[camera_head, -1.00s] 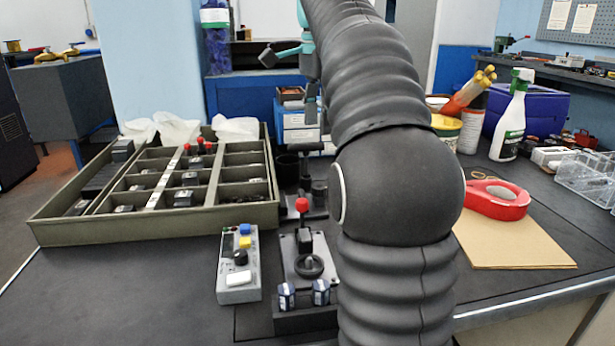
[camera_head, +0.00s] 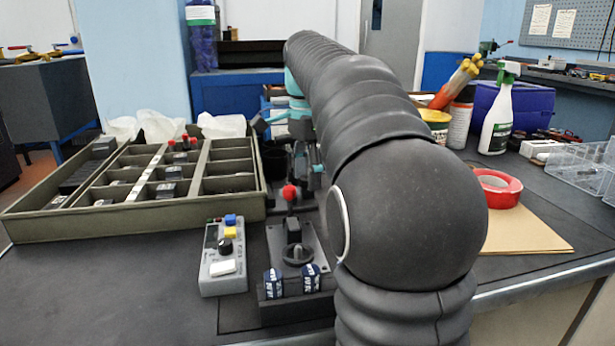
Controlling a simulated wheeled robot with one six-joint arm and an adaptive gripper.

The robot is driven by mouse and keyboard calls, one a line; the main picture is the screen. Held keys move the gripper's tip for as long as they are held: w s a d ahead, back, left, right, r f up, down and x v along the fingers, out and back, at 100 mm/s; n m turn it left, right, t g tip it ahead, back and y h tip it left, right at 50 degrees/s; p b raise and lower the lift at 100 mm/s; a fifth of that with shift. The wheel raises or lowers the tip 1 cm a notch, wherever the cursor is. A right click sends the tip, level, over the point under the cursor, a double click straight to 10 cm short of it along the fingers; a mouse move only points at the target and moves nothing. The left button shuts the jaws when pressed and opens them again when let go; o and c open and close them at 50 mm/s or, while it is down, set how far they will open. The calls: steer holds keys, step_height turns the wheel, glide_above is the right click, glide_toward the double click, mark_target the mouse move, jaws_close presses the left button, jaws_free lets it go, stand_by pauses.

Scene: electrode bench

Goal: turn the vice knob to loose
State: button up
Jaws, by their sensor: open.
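A small dark fixture plate (camera_head: 318,262) on the bench carries a black round knob (camera_head: 297,254) and an upright lever with a red ball (camera_head: 290,193). Which part is the vice knob I cannot tell for sure. Two blue-and-white patterned caps (camera_head: 292,281) sit at its front on a dark block. My gripper (camera_head: 308,170) is open, small in the picture and pointing down behind the red ball, partly hidden by my arm. Whether it touches anything there I cannot tell. My arm covers the fixture's right side.
A grey control box (camera_head: 223,268) with coloured buttons stands left of the fixture. A divided olive tray (camera_head: 255,209) fills the left. Red tape (camera_head: 497,187) lies on brown card (camera_head: 530,235) at right. A spray bottle (camera_head: 498,115) and blue bin (camera_head: 535,108) stand behind.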

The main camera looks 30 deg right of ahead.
steer(key=shift+f, duration=0.1)
jaws_close()
